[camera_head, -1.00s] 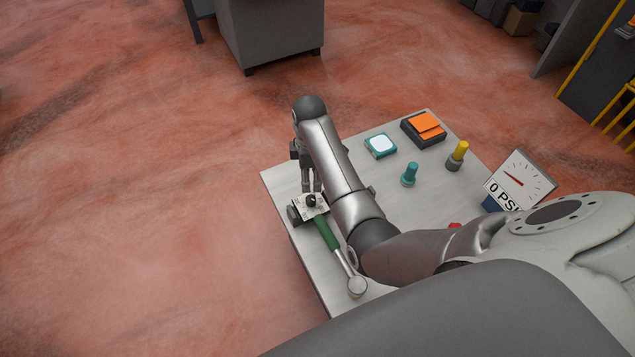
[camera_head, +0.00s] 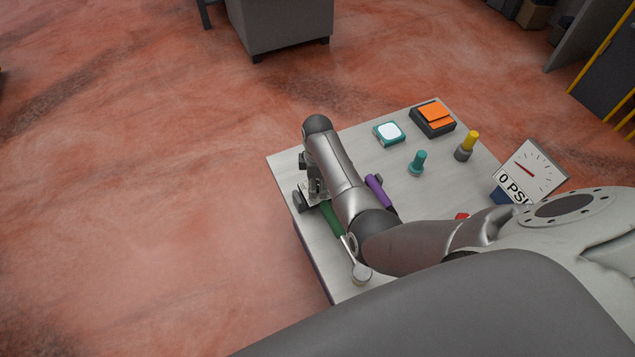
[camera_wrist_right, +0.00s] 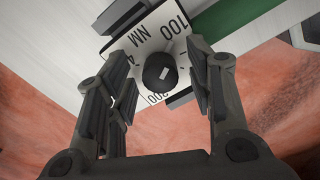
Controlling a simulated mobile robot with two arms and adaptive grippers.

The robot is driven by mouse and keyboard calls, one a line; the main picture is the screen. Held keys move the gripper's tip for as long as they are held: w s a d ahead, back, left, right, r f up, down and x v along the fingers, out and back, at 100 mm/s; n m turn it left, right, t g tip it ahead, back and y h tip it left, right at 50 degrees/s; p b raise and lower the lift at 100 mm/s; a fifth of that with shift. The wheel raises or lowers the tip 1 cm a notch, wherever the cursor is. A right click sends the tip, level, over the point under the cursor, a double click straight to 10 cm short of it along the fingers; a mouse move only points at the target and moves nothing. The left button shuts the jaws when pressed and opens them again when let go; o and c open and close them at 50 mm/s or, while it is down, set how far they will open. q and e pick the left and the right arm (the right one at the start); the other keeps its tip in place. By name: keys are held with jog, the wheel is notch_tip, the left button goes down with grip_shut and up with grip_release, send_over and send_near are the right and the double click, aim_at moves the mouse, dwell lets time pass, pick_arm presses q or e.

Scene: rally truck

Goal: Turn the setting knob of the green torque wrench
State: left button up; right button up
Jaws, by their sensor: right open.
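The green torque wrench (camera_head: 332,219) lies along the left side of the grey table, with its round metal head toward the lower right. Its handle also shows at the top right of the right wrist view (camera_wrist_right: 253,20). The black setting knob (camera_wrist_right: 161,72) sits at the handle's end in front of a white scale plate (camera_wrist_right: 135,45) reading 100 NM. My right gripper (camera_wrist_right: 157,85) is open, with its fingers on either side of the knob; I cannot tell whether they touch it. In the head view my right gripper (camera_head: 314,186) partly hides the knob. My left gripper is not in view.
A purple handle (camera_head: 379,191) lies close beside my right arm. A teal-topped peg (camera_head: 417,163), a yellow-topped peg (camera_head: 467,146), a teal box (camera_head: 389,133), an orange-topped black box (camera_head: 433,118) and a gauge reading 0 PSI (camera_head: 529,172) stand farther right.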

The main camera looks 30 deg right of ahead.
jog(key=shift+c, duration=0.2)
jog(key=c, duration=1)
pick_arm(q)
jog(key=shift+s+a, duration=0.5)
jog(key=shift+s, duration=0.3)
pick_arm(e)
jog(key=shift+r, duration=0.1)
